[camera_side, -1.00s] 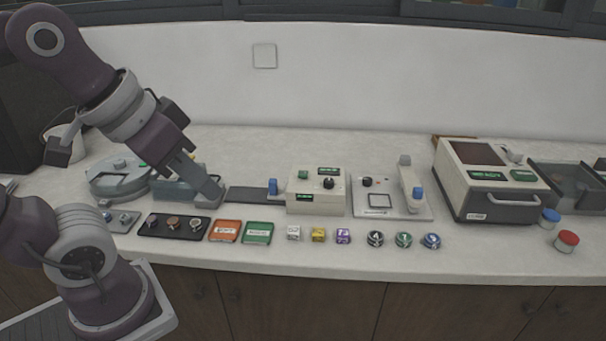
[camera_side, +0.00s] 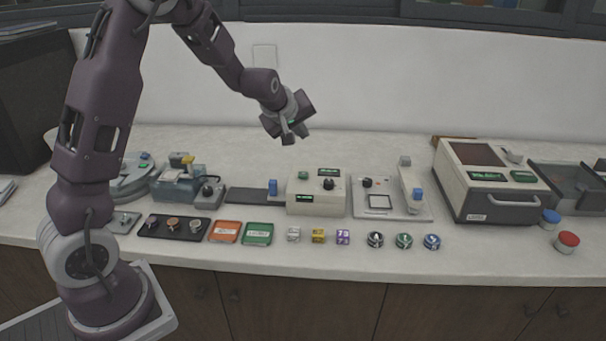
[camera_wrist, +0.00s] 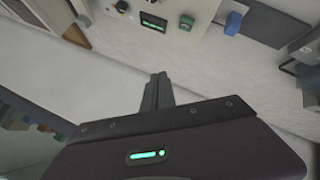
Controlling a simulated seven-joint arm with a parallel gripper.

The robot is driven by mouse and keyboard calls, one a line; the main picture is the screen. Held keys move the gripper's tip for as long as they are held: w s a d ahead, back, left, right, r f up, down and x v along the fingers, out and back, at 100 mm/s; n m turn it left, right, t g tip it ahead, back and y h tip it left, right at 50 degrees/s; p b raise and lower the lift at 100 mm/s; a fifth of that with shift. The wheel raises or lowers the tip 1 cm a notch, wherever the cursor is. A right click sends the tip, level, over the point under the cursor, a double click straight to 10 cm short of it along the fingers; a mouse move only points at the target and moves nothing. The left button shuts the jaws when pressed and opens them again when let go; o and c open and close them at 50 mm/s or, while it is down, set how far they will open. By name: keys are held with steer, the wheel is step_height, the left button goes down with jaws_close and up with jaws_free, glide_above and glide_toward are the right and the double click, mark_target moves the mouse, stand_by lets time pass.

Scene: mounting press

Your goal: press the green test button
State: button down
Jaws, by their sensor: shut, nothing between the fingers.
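A cream box (camera_side: 317,204) stands on the counter in the side view. A small green button (camera_side: 303,175) sits on its top left, beside a black knob (camera_side: 328,184) and a green-lit display (camera_side: 328,172). My gripper (camera_side: 294,137) is shut and empty, raised above and behind the box, apart from it. In the wrist view, my shut fingers (camera_wrist: 159,80) point toward the box at the top. The green button (camera_wrist: 186,22) shows there beside the display (camera_wrist: 153,22). The lettering is too small to read.
A blue block (camera_side: 272,187) on a dark rail stands just left of the box. A white plate device (camera_side: 388,207) with a lever is on its right. Small dice, discs and coloured trays line the counter front. A larger oven-like unit (camera_side: 490,195) stands farther right.

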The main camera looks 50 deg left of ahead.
mark_target(301, 176)
steer(key=shift+a, duration=0.1)
steer(key=shift+f, duration=4.45)
steer(key=shift+f, duration=0.4)
steer(key=shift+f, duration=0.5)
steer(key=shift+r, duration=0.9)
